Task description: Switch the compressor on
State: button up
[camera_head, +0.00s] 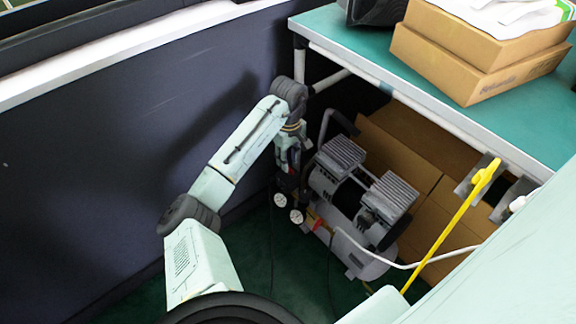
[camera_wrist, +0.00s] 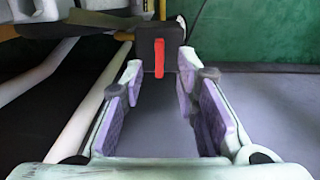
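The compressor (camera_head: 352,205) stands on the floor under the bench, with two ribbed grey heads, a grey tank and two white-faced gauges (camera_head: 288,207) at its left. In the wrist view a black switch box (camera_wrist: 158,38) carries an upright red switch lever (camera_wrist: 159,58). My gripper (camera_wrist: 160,80) is open and empty, its two purple-padded fingers apart. The red lever shows in the gap just beyond the fingertips; I cannot tell whether they touch the box. In the head view my gripper (camera_head: 287,170) is above the gauges, partly dark and hard to make out.
A green-topped bench (camera_head: 400,62) is over the compressor, holding cardboard boxes (camera_head: 480,50). A dark wall (camera_head: 110,140) runs close along the left. More cardboard (camera_head: 440,215) is behind the compressor. A white hose (camera_head: 400,265) and a yellow rod (camera_head: 445,235) lie to the right.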

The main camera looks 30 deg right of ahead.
jog(key=shift+f, duration=1.85)
jog(key=shift+c, duration=0.5)
grip_shut()
